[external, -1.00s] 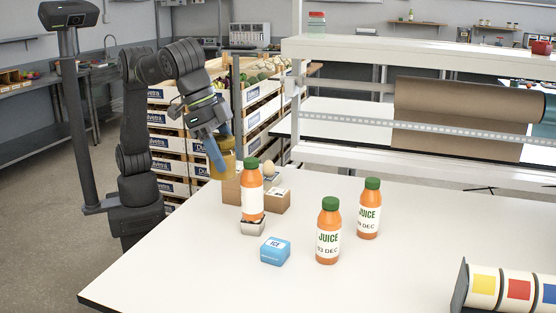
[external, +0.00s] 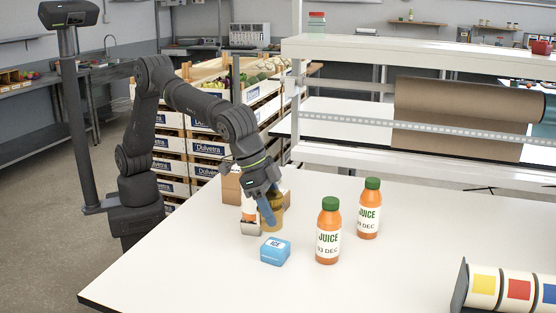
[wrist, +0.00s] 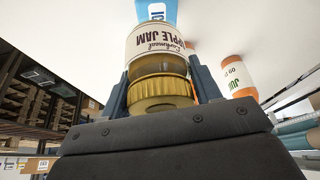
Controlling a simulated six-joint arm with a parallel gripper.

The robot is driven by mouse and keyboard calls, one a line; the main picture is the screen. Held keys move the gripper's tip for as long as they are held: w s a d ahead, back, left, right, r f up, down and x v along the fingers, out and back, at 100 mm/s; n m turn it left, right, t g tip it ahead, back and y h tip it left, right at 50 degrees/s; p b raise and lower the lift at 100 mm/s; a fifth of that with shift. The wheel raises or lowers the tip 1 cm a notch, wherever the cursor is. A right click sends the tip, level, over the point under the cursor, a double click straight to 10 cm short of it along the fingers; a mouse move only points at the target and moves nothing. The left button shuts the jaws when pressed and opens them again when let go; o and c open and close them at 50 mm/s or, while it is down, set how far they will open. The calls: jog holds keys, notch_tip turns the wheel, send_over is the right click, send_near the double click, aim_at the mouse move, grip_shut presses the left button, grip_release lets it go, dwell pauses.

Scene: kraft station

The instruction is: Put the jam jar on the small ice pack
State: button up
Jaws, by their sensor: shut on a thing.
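My gripper (external: 268,208) is shut on the jam jar (external: 274,220), an amber jar held just behind the ice pack in the external view. In the wrist view the jar (wrist: 158,42), with its gold lid and upside-down apple jam label, sits between my two fingers (wrist: 160,88). The small ice pack (external: 275,253) is a blue block with a white top label, lying flat on the table. Its blue face also shows past the jar at the top of the wrist view (wrist: 157,10). I cannot tell whether the jar touches anything below it.
Two orange juice bottles with green caps, one nearer (external: 328,232) and one farther (external: 369,210), stand to the right. A cardboard box (external: 231,186) stands behind. The table front is clear.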

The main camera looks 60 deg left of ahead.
jog(key=shift+w+d+f, duration=0.1)
jog(key=shift+w+f, duration=0.25)
jog(key=shift+w, duration=0.25)
jog(key=shift+f, duration=2)
jog(key=shift+f, duration=0.1)
jog(key=o, duration=1.2)
jog(key=shift+f, duration=0.1)
jog(key=shift+o, duration=0.2)
jog(key=v, duration=1.2)
jog(key=shift+r, duration=0.2)
jog(key=shift+d+f, duration=0.1)
